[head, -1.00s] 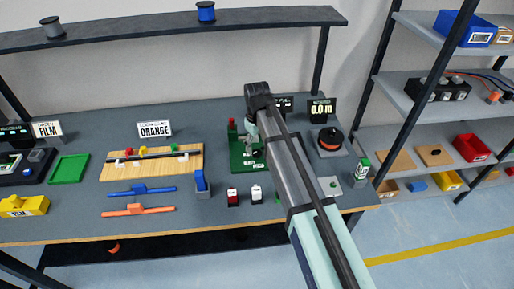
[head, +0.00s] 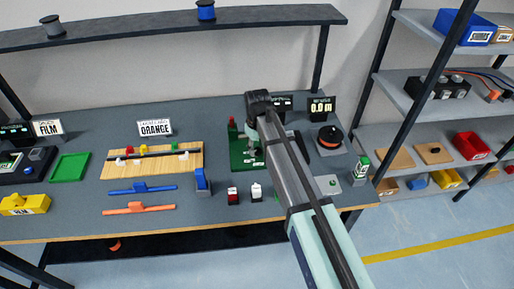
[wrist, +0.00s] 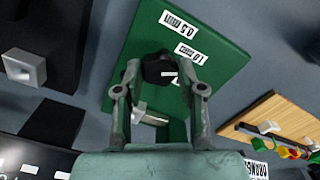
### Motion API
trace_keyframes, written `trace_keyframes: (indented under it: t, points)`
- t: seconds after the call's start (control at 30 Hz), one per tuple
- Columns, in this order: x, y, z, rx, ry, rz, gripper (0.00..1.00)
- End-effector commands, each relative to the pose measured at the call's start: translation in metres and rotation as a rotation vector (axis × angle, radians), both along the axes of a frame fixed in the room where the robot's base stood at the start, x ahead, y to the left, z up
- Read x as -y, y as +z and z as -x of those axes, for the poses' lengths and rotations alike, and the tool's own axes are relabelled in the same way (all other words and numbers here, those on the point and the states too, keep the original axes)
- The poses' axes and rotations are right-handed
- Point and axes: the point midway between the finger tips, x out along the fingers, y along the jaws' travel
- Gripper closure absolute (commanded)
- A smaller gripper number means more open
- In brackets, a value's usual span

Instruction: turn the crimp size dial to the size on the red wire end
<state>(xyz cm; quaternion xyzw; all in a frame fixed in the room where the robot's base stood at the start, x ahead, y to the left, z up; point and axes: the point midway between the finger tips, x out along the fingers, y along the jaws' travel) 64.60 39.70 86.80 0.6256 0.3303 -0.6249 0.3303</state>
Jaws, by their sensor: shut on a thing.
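In the wrist view, a black dial (wrist: 157,66) with a small white mark stands on a green board (wrist: 222,67). My gripper (wrist: 160,72) has its two fingers on either side of the dial, shut on it. In the head view, my gripper (head: 252,134) is over the green board (head: 238,155), and my arm hides the dial. A small red piece with a white label (head: 233,196) lies in front; its print is too small to read.
A white piece (head: 256,192) stands beside the red one. A blue block (head: 202,181) and a wooden board (head: 155,161) with coloured clips are to the left. A spool (head: 330,138) and a display (head: 321,107) are to the right.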

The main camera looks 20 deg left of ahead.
Motion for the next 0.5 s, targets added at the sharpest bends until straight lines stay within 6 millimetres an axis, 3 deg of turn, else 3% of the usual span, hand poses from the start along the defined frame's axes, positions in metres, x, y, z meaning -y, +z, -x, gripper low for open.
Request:
trace_keyframes:
  t: [0.27,0.5]
  points:
    - [0.0001,-0.0007,0.0004,-0.001,-0.05,0.0,0.96]
    - [0.0001,-0.0008,0.0003,-0.002,-0.192,0.001,0.96]
